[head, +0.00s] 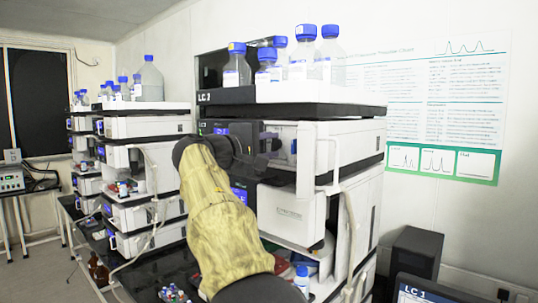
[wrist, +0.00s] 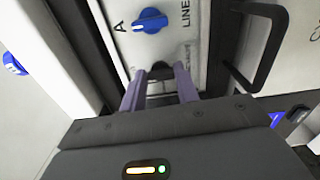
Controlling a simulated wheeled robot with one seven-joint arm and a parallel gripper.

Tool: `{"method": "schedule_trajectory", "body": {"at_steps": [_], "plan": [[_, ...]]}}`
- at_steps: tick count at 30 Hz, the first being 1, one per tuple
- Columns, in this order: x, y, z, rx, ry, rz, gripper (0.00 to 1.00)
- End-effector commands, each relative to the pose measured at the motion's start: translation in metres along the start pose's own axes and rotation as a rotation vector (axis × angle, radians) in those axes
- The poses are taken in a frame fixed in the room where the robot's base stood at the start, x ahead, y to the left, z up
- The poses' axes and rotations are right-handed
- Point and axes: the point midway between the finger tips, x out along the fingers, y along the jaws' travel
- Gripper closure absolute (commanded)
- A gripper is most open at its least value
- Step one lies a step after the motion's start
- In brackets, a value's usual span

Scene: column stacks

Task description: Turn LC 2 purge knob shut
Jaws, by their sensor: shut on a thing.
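In the wrist view, my gripper (wrist: 160,92) has its two purple-grey fingers on either side of a dark knob (wrist: 160,68) on a pale panel. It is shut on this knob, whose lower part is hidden. I cannot tell for sure that this is the purge knob, nor read its turn angle. A blue knob (wrist: 151,20) sits above it on the same panel, near the letters "A" and "LINE". In the head view, my gripper (head: 268,144) is at the front of the near instrument stack (head: 290,213), whose "LC" label (head: 206,97) has an unclear digit.
A black handle (wrist: 262,50) stands out right of the panel in the wrist view. Blue-capped bottles (head: 330,55) stand on top of the near stack. More stacks (head: 150,127) stand to the left. A screen (head: 415,290) is at the lower right. Open floor shows at far left.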

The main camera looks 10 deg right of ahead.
Motion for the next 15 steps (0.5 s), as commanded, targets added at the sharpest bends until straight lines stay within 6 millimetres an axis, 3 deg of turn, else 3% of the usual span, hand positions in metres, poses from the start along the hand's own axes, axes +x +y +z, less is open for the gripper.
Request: {"method": "schedule_trajectory", "body": {"at_steps": [15], "plan": [[0.0001,-0.0027,-0.0004,0.072,-0.002,-0.006,0.92]]}}
